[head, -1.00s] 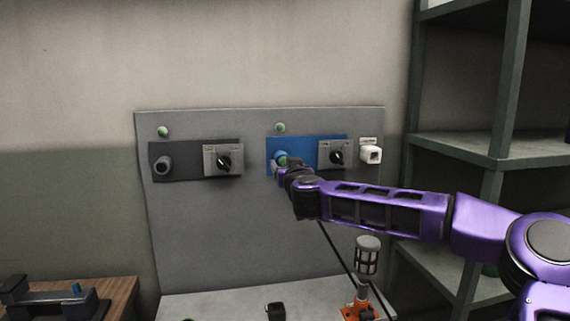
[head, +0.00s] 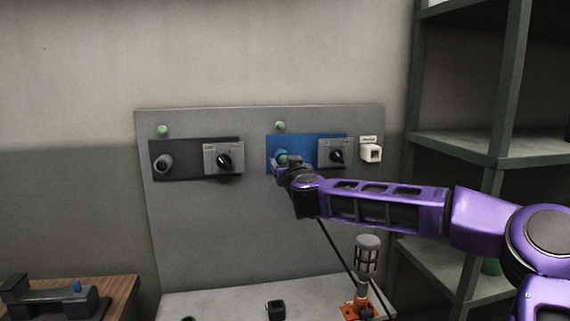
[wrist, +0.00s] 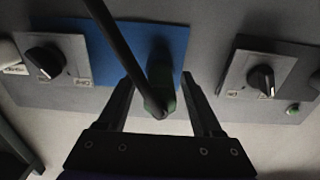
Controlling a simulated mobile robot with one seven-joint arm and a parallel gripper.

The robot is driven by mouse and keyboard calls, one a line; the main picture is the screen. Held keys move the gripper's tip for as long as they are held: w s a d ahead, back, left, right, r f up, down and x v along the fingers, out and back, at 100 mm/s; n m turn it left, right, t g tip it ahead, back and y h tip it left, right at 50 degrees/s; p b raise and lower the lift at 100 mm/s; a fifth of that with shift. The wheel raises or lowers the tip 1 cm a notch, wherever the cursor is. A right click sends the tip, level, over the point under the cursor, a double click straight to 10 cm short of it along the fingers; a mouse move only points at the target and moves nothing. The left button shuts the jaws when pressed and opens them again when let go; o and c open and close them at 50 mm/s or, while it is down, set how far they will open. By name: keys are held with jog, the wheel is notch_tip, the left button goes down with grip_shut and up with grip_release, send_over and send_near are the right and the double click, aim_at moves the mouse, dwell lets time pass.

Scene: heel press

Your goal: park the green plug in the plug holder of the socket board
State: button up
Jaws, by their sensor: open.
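The green plug (wrist: 158,98) sits at the blue socket plate (wrist: 180,42), with its dark cable (wrist: 118,42) crossing in front of it in the wrist view. My gripper (wrist: 157,84) is open, with one finger on each side of the plug; a gap shows on both sides. In the head view my gripper (head: 286,166) is at the blue socket and hides most of the plug. The white plug holder (head: 371,153) is on the socket board (head: 250,230), right of the blue plate; its square opening looks empty.
A rotary switch (head: 337,156) is between the blue socket and the holder. A dark socket plate (head: 185,174) with another switch (head: 224,159) is at left. An orange-based device (head: 362,308) stands on the ledge below my arm. Shelves (head: 490,150) stand at right.

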dwell(0.3)
grip_shut()
dwell(1.2)
jog(key=shift+s, duration=0.15)
jog(key=shift+b+v, duration=0.55)
jog(key=shift+v, duration=2.35)
jog(key=shift+d+r, duration=0.1)
jog(key=w+d+b, duration=0.1)
jog(key=w+d, duration=0.2)
jog(key=d, duration=1)
jog(key=w+d, duration=0.2)
jog(key=d, duration=1.1)
jog(key=shift+w+d+b, duration=0.35)
jog(key=shift+w+d, duration=0.05)
